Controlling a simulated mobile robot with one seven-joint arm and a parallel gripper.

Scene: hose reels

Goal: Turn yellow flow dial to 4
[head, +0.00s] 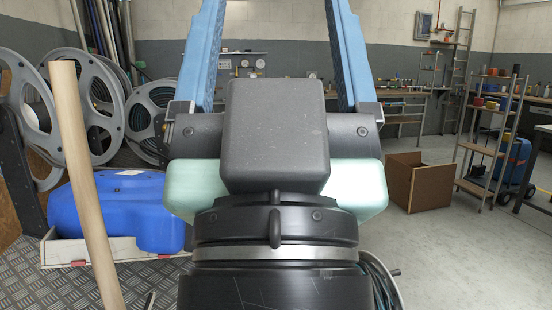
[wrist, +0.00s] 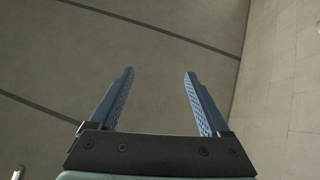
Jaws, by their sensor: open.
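My gripper (wrist: 159,72) is open and empty, its two blue ribbed fingers spread apart in the wrist view. In the head view my gripper rises large in the middle, with its fingers pointing up and leaving the top of the picture. No yellow flow dial can be made out in either view. My wrist and gripper body hide much of the middle of the head view.
Large grey hose reels (head: 98,105) stand at left behind a blue tank (head: 125,210). A wooden pole (head: 83,180) leans in the left foreground. A brown open box (head: 420,183) and a shelf rack (head: 492,140) stand at right. The floor (head: 450,260) at front right is clear.

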